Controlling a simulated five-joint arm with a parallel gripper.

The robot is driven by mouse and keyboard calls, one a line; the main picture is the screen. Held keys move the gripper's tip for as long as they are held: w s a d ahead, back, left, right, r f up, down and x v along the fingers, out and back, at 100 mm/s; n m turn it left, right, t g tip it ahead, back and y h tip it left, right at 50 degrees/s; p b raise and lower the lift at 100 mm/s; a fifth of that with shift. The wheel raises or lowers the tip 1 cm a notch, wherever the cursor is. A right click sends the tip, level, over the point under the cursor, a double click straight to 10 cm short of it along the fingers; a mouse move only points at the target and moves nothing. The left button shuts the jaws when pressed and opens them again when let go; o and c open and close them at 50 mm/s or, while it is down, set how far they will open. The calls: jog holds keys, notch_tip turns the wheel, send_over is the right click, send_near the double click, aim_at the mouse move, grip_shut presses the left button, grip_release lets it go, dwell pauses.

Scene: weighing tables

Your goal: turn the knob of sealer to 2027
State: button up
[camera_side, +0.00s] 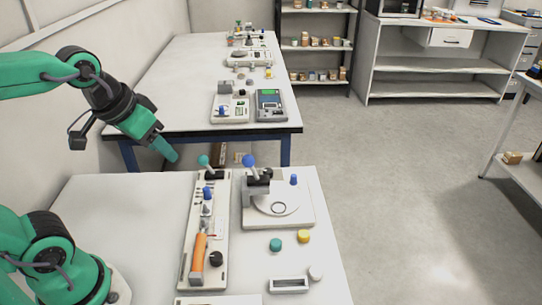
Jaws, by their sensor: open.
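A long white device (222,232) stands on the near table, with an orange handle (199,252), blue and teal knobs and a black round knob (216,258) near its front. It may be the sealer; no label is readable, and I cannot read any setting on the knob. My gripper (166,149) has teal fingers and hangs in the air at the upper left, above and behind the near table's back edge. It is open, apart from the device, and nothing shows between its fingers.
A white device with a round plate (277,203) and a blue-ended lever stands right of the long one. A green cap (275,245), a yellow cap (303,236) and a white tray (288,285) lie in front. The near table's left part is clear. A farther table (185,90) holds more devices.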

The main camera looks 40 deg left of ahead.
jog(key=w+n+g, duration=0.2)
jog(key=w, duration=0.7)
jog(key=n+g, duration=0.3)
jog(key=n, duration=0.3)
send_over(268, 170)
notch_tip(268, 170, down, 16)
jog(key=shift+r, duration=0.25)
jog(key=shift+f, duration=3.9)
jog(key=c, duration=1)
